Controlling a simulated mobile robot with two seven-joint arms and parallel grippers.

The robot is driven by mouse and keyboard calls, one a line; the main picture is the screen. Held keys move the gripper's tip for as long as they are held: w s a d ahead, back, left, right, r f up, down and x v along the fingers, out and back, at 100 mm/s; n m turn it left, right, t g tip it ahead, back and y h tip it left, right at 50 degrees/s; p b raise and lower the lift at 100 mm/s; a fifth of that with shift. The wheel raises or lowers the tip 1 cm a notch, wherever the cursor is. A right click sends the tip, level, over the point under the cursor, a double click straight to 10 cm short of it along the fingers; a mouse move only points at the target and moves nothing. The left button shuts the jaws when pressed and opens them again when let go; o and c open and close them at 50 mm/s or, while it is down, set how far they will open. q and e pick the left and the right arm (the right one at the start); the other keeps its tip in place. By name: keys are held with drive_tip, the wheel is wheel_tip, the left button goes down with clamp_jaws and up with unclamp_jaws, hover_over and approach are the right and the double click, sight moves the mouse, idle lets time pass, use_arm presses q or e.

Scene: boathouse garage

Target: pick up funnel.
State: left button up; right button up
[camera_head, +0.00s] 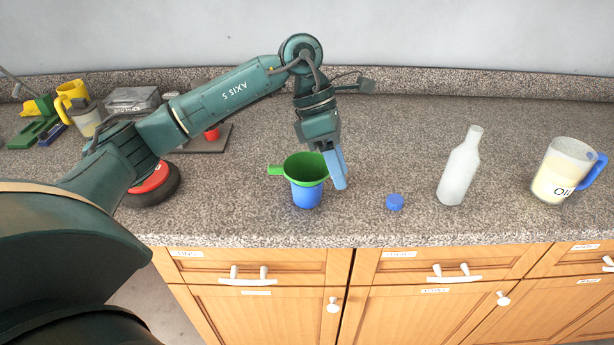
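The funnel (305,168) is green, with a wide round mouth and a flat tab pointing left. It sits upright in or on a blue cup-like base (306,196) near the counter's front edge; whether that base is a separate piece I cannot tell. My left gripper (337,170) points down at the funnel's right side, its blue fingers overlapping the right rim in the picture. Whether it touches the rim, and how far apart the fingers are, is unclear. My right gripper is not in view.
A blue cap (394,202), a whitish bottle (460,170) and an oil jug (564,172) with a blue handle stand to the right on the speckled counter (420,130). A black and red round object (152,186) lies left, beneath my arm. Tools and containers clutter the far left.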

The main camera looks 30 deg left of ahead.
use_arm(q)
drive_tip(key=a+r+n+t+y, duration=0.1)
drive_tip(key=a+r+y, duration=0.45)
drive_tip(key=a, duration=0.65)
hover_over(279, 166)
drive_tip(key=f, duration=0.6)
drive_tip(key=shift+w+d+f, duration=0.1)
drive_tip(key=shift+d+f, duration=0.15)
drive_tip(key=shift+d, duration=0.1)
drive_tip(key=shift+a+f+p, duration=0.2)
drive_tip(key=shift+f+p, duration=0.3)
drive_tip(key=shift+f, duration=1)
drive_tip(key=shift+a+f+p, duration=0.15)
drive_tip(key=shift+f+p, duration=0.3)
drive_tip(key=shift+f, duration=1)
clamp_jaws()
